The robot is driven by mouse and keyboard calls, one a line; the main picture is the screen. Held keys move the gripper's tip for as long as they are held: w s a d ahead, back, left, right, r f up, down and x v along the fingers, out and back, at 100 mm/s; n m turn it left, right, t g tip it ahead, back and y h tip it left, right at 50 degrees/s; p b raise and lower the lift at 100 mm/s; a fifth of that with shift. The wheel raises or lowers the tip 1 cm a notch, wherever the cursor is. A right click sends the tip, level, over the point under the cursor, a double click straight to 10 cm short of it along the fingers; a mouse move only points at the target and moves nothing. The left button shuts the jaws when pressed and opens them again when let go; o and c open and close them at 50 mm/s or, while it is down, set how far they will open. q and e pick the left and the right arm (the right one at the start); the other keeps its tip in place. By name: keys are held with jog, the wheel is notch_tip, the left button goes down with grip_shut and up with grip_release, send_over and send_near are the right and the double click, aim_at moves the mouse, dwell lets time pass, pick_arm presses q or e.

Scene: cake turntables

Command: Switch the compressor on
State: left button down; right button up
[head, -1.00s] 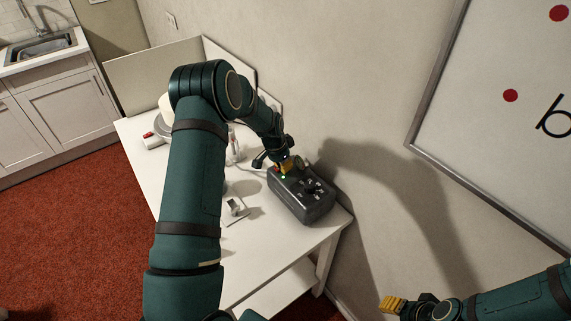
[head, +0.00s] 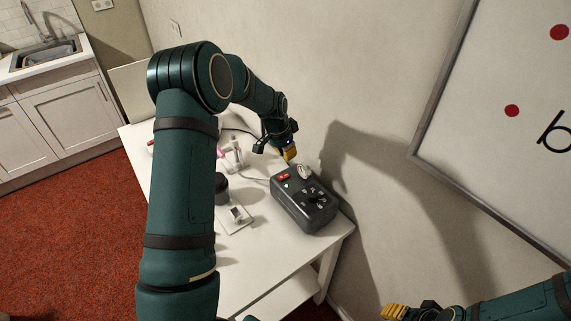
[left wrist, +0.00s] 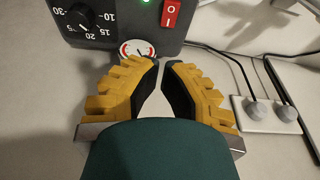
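The compressor (head: 318,213) is a dark grey box on the white table, against the wall. Its red rocker switch (head: 283,177) is at the left end of its top; the left wrist view shows the red switch (left wrist: 171,14) marked I and O. A green light (left wrist: 147,2) glows beside it. A round white gauge (left wrist: 137,48) and a black dial (left wrist: 82,17) are also on it. My left gripper (head: 289,154) is just beyond the switch, apart from it; in the left wrist view its yellow fingertips (left wrist: 161,62) nearly meet, empty. My right gripper (head: 392,312) is low at the right, its finger gap unclear.
The white table (head: 262,260) also carries a white plate with a small grey part (head: 237,214) and a dark cylinder (head: 221,190). The left wrist view shows a white socket plate (left wrist: 265,115) with plugs and cables. A whiteboard (head: 500,170) hangs at the right. Red carpet lies left.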

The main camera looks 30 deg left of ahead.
pick_arm(q)
jog(key=shift+w+v, duration=0.15)
jog(key=shift+v, duration=0.95)
jog(key=shift+w+v, duration=0.2)
jog(key=shift+v, duration=0.85)
jog(key=shift+d, duration=0.2)
